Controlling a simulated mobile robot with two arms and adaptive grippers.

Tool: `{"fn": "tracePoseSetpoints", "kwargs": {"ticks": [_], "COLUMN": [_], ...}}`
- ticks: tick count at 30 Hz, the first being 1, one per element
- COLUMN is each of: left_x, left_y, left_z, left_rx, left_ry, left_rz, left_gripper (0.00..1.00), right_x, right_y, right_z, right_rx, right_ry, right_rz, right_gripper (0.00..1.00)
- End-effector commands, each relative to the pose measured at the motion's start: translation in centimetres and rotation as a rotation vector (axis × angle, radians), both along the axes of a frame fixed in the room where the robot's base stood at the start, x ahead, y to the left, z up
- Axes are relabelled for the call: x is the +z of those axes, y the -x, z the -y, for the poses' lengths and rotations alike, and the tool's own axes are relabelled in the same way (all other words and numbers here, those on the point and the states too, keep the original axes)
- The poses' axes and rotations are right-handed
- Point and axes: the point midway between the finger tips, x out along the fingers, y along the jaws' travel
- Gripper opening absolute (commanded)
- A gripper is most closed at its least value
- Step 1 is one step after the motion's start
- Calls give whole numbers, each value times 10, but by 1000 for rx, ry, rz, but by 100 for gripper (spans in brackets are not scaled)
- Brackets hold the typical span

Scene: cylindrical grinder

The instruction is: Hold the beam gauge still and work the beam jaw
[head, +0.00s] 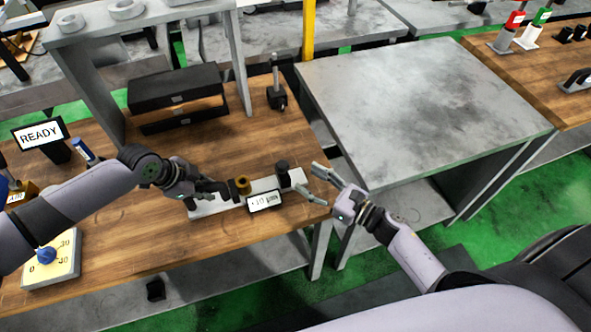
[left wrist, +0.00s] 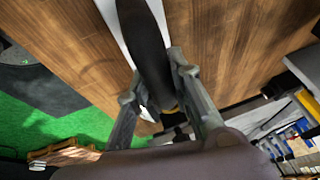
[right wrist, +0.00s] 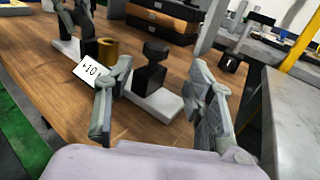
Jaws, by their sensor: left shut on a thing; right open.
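The beam gauge is a pale bar (head: 203,207) on the wooden bench, with a brass cylinder (head: 242,185) and a small tilted display (head: 265,201) on it. The display reads about 10 in the right wrist view (right wrist: 90,70). My left gripper (head: 222,191) is shut on the gauge's dark handle, which shows between its fingers in the left wrist view (left wrist: 150,50). The black beam jaw (head: 283,172) stands upright near the bar's right end. My right gripper (head: 313,179) is open and empty, just right of the jaw; the jaw (right wrist: 151,75) appears ahead between its fingers.
A black drawer box (head: 177,90) and a black stand (head: 277,95) are behind the gauge. A READY screen (head: 40,134) and a dial box (head: 50,262) are at left. A grey table (head: 420,95) stands right of the bench, across a gap.

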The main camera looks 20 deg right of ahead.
Motion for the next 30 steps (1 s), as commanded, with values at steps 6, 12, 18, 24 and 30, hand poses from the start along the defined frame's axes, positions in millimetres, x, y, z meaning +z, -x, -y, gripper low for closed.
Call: {"fn": "tracePoseSetpoints", "kwargs": {"ticks": [6,12,18,24,30], "left_x": [0,0,0,0,0], "left_y": [0,0,1,1,1], "left_z": [0,0,0,0,0], "left_rx": [0,0,0,0,-1], "left_ry": [-1,0,0,0,1], "left_rz": [-1,-1,-1,-1,-1], "left_gripper": [0,0,0,30,43], "right_x": [0,0,0,0,0], "right_y": [22,26,25,25,25], "right_z": [15,18,17,17,17], "right_rx": [-2,0,-1,-1,-1], "right_ry": [0,0,0,0,0], "right_rz": [0,0,0,0,0], "right_gripper": [50,50,50,50,50]}}
